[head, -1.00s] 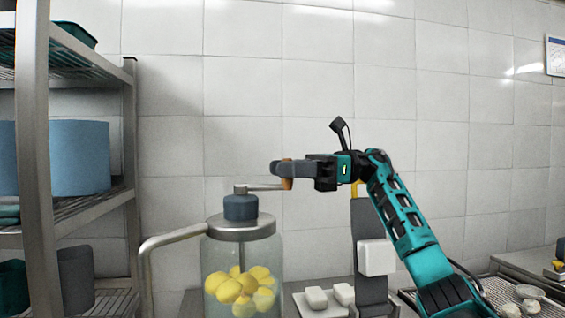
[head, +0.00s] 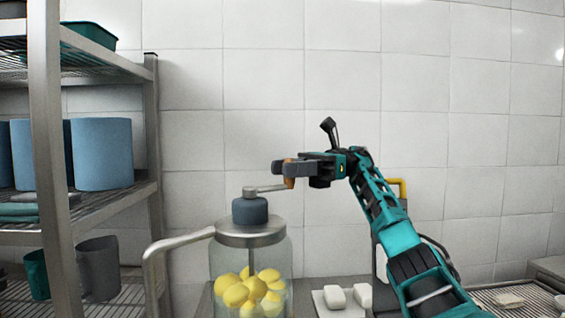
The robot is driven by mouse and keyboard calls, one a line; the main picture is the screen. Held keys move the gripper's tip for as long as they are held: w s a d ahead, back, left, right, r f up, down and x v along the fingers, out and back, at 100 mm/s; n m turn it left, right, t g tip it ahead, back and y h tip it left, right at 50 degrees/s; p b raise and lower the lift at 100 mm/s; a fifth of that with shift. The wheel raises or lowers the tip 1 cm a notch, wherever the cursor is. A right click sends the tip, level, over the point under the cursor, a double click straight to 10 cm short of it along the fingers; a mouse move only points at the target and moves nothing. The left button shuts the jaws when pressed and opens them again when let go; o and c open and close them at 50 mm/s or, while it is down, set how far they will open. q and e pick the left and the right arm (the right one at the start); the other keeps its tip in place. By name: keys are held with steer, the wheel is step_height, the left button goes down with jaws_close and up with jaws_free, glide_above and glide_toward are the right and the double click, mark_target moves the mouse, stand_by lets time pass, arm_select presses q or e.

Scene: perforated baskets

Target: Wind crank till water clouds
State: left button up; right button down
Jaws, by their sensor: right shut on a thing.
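A clear jar (head: 290,262) with a metal lid (head: 236,237) stands at the lower middle of the head view. Several yellow balls or fruits (head: 237,294) lie in it, and the liquid looks clear where it can be seen. A blue-grey hub (head: 250,211) on the lid carries a metal crank arm (head: 266,188). My right gripper (head: 284,167) is shut on the crank's brown knob (head: 290,180), to the right of the hub. The jar's lower end is cut off by the picture edge. My left gripper is not in view.
A metal shelf rack (head: 55,160) with blue containers (head: 102,154) stands at the left. A bent metal pipe (head: 160,247) runs beside the jar. White blocks (head: 335,297) lie on a tray to the right. The tiled wall is behind.

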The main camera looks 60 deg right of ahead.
steer(key=shift+w+a+f, duration=0.1)
steer(key=shift+w+f, duration=0.2)
steer(key=shift+f, duration=0.2)
steer(key=shift+g, duration=0.3)
steer(key=c, duration=1.3)
jaws_free()
steer(key=o, duration=0.3)
steer(key=shift+w, duration=0.25)
steer(key=shift+o, duration=0.2)
steer(key=shift+s+r, duration=0.2)
steer(key=shift+r, duration=0.05)
